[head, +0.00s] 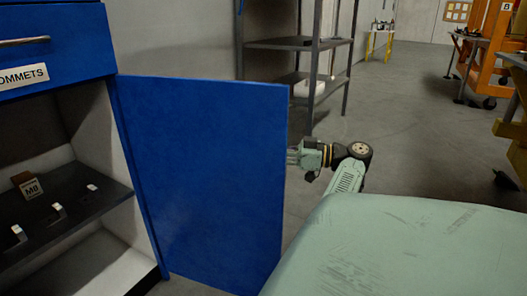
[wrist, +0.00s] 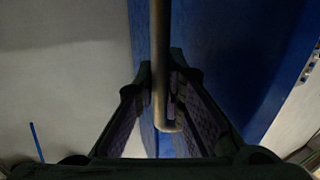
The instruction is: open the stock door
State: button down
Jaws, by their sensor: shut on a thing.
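The blue stock door (head: 205,180) stands swung open, hinged at the right side of the blue cabinet. Its inner face is towards the head camera. My gripper (head: 294,157) is at the door's free right edge, and its fingertips are hidden behind the door in the head view. In the wrist view, my gripper (wrist: 161,72) has its fingers on both sides of a vertical metal bar handle (wrist: 160,35) and is shut on it. The blue door also shows in the wrist view (wrist: 225,50). The handle is hidden in the head view.
The open cabinet shows a dark shelf (head: 95,207) with a small box marked M8 (head: 30,185) and several small pieces. A blue drawer (head: 50,45) is above. A grey metal rack (head: 290,43) stands behind the door.

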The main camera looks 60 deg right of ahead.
jog(key=shift+d, duration=0.15)
dwell(0.4)
jog(key=c, duration=1.9)
grip_release()
